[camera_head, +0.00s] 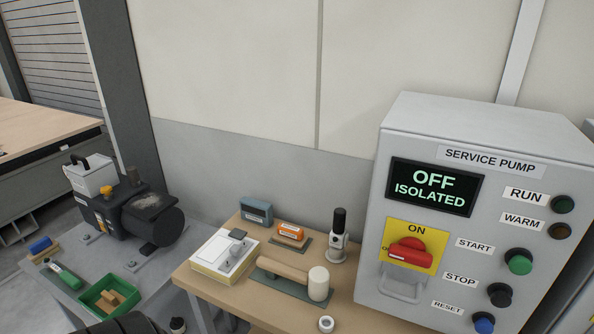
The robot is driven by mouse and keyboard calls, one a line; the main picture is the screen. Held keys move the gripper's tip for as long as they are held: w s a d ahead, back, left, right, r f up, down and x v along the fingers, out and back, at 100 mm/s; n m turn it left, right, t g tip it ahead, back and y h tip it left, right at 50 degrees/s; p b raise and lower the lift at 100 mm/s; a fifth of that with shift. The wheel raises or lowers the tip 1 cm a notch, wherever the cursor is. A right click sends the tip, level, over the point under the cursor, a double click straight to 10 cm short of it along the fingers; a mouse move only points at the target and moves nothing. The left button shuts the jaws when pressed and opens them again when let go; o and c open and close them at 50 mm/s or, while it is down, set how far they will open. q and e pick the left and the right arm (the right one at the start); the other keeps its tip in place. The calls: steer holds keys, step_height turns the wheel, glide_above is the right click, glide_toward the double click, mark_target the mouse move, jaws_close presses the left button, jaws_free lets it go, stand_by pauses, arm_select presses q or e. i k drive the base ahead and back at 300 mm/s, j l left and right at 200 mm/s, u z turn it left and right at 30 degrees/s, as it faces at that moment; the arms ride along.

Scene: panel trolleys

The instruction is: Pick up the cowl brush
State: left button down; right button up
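On the grey trolley top (140,271) at the left lies a small brush-like item with a blue upper part and a tan lower part (41,248); it may be the cowl brush, but it is too small to be sure. It lies flat at the trolley's left side, near a green-handled tool (62,274). A dark motor with a round cowl (155,222) stands behind them, with a pale dusty patch on its top. Neither of my grippers can be made out. A dark rounded shape at the bottom edge is cut off and unclear.
A green tray (88,301) holding wooden blocks sits in front of the motor. A wooden bench (222,298) carries a trowel-like float (285,274), a white box, stamps and a bottle. The service pump cabinet (455,200) stands at the right, reading OFF ISOLATED.

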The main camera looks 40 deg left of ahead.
mark_target(46, 248)
steer(key=u, duration=3.1)
